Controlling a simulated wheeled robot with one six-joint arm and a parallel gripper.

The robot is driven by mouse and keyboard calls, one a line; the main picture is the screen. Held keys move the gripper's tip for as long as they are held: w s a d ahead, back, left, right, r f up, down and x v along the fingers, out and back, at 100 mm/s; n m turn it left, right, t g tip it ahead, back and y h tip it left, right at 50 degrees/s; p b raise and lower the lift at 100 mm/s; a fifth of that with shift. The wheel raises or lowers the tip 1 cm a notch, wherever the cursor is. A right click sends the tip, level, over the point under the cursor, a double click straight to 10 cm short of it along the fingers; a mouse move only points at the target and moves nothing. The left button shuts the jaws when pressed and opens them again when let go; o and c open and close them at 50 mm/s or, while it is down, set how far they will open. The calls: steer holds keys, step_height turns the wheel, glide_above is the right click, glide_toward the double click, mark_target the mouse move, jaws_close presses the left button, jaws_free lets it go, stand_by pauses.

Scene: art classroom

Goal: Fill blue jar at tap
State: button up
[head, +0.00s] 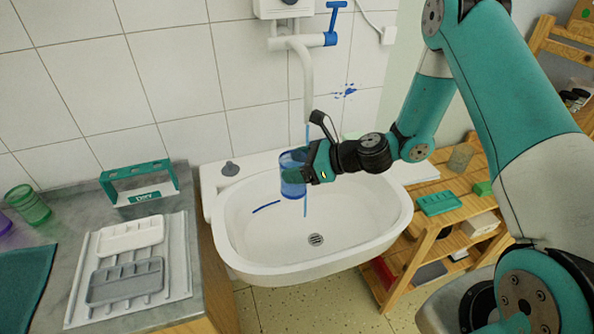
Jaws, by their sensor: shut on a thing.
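My gripper (303,172) is shut on the blue jar (293,188), a see-through blue cup. It holds the jar upright above the sink basin (265,238), apart from it, below and slightly left of the tap spout (308,108). The white tap has a blue lever (335,18) pointing up. A thin blue stream (305,208) shows under the spout and again below the jar's right side. I cannot tell whether any of it enters the jar. The water level inside is unclear, and the gripper hides the jar's right side.
A drain (315,239) is in the basin, with a blue streak on its left wall. On the left counter are a teal rack (140,184), a ribbed white drainer (180,265) with palettes, and a green jar (28,205). A wooden shelf (408,262) stands at right.

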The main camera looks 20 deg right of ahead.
steer(key=shift+s+a, duration=1.45)
steer(key=shift+s, duration=0.3)
